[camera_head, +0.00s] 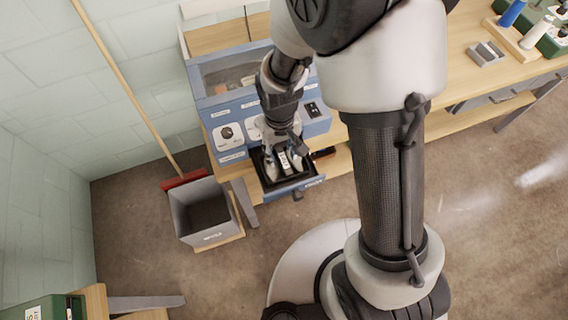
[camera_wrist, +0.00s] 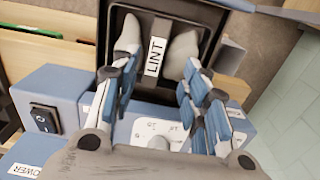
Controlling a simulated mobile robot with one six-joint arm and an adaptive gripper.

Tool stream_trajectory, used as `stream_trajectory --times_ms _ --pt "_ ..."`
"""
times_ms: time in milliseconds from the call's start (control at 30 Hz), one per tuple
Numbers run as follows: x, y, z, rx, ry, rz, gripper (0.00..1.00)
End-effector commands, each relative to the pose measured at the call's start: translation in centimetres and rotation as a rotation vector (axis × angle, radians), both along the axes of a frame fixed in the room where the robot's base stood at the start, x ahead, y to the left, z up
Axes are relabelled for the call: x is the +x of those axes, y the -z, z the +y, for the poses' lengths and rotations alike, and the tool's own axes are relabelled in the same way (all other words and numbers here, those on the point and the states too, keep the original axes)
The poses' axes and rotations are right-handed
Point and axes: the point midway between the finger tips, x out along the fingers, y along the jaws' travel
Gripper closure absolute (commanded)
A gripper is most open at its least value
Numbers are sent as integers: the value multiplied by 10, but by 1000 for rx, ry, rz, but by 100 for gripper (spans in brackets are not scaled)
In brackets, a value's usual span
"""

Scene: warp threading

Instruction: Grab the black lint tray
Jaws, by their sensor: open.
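The black lint tray (camera_head: 258,163) sits in the low front opening of the blue machine (camera_head: 226,112).
A grey bin (camera_head: 181,212) stands on the floor left of the machine. A broom (camera_head: 130,80) leans on the wall behind it. The floor in front is clear.

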Motion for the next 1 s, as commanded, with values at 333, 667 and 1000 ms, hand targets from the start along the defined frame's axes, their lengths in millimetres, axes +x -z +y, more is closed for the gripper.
stream_trajectory --times_ms 333,667,1000 --pt "-4 33 -9 -1 1 3 58" --pt "-3 54 -9 0 0 0 58" --pt "-3 53 -9 0 0 0 77"
